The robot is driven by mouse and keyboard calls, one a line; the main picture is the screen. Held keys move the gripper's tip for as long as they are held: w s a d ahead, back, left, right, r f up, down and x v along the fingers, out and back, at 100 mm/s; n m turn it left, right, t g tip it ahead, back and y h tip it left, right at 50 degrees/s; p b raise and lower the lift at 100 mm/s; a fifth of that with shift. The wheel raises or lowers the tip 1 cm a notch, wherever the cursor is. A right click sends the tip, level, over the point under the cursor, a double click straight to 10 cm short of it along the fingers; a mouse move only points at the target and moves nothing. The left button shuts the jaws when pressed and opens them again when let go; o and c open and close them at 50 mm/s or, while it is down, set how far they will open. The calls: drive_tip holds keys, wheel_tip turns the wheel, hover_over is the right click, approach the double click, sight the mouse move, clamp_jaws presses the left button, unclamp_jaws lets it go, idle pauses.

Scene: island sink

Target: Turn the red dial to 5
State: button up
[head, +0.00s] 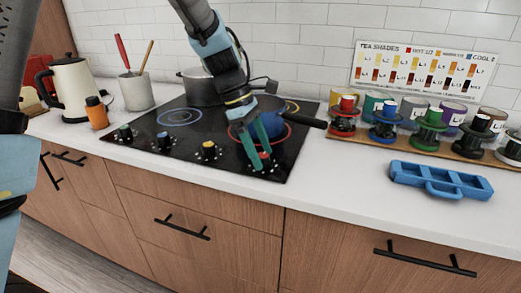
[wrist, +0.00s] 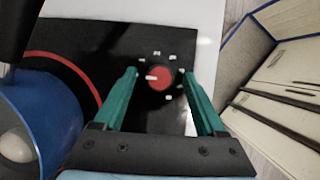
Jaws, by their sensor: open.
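The red dial (wrist: 160,78) sits on the black cooktop (wrist: 65,40) near its edge, with small white marks around it. A white pointer mark on the dial points left in the wrist view. The numbers are too small to read. My gripper (wrist: 160,74) is open, its two teal fingers on either side of the dial; I cannot tell whether they touch it. In the head view, my gripper (head: 260,160) reaches down over the front right of the cooktop, and the red dial (head: 265,155) shows only partly between the fingers.
A blue pan (wrist: 40,115) with a pale round thing inside stands close left of my gripper in the wrist view. Yellow (head: 209,147), blue (head: 164,137) and green (head: 125,130) dials line the front. A blue tray (head: 440,180) lies on the counter at right.

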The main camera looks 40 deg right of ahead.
clamp_jaws()
idle(0.6)
